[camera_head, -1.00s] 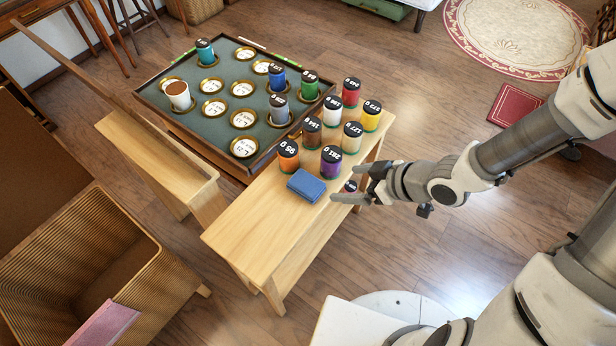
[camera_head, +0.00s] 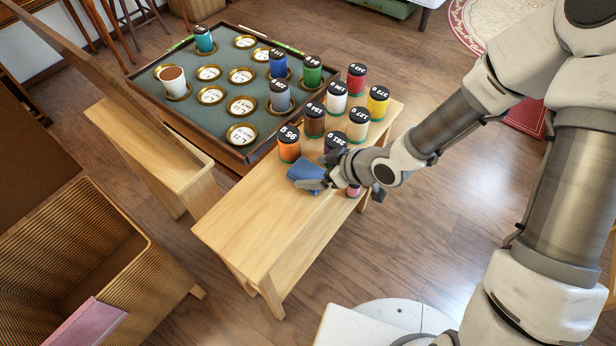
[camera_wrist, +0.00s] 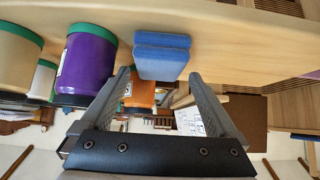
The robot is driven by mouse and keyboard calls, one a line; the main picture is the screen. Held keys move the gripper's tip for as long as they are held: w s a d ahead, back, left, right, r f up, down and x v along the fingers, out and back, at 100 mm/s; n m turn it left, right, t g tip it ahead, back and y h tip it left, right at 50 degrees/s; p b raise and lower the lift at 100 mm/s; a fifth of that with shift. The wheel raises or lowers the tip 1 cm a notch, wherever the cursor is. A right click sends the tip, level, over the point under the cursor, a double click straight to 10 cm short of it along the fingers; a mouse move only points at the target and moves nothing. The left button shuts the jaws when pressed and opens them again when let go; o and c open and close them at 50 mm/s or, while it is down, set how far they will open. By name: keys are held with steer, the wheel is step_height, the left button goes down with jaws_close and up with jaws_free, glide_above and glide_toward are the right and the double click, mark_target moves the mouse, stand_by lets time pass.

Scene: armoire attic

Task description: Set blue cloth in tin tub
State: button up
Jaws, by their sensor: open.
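The blue cloth (camera_head: 303,170), a small folded block, lies on the light wooden bench (camera_head: 240,230) beside the orange canister. My gripper (camera_head: 318,185) is open at the cloth's right side and hides part of it in the head view. In the wrist view the cloth (camera_wrist: 162,57) shows just beyond and between the two spread fingertips of my gripper (camera_wrist: 159,75). The fingers do not hold it. I cannot make out a tin tub in either view.
Several labelled canisters crowd the bench's far end, including an orange one (camera_head: 289,145) and a purple one (camera_wrist: 88,60) close to my gripper. A tray (camera_head: 205,125) with round slots stands behind. A wicker basket (camera_head: 130,270) stands at lower left. The bench's near end is clear.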

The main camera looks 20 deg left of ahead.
mark_target(307, 171)
steer(key=b+x, duration=0.1)
steer(key=x, duration=0.2)
steer(key=shift+a+f, duration=0.1)
steer(key=shift+f, duration=0.05)
steer(key=shift+c, duration=0.3)
steer(key=c, duration=1.2)
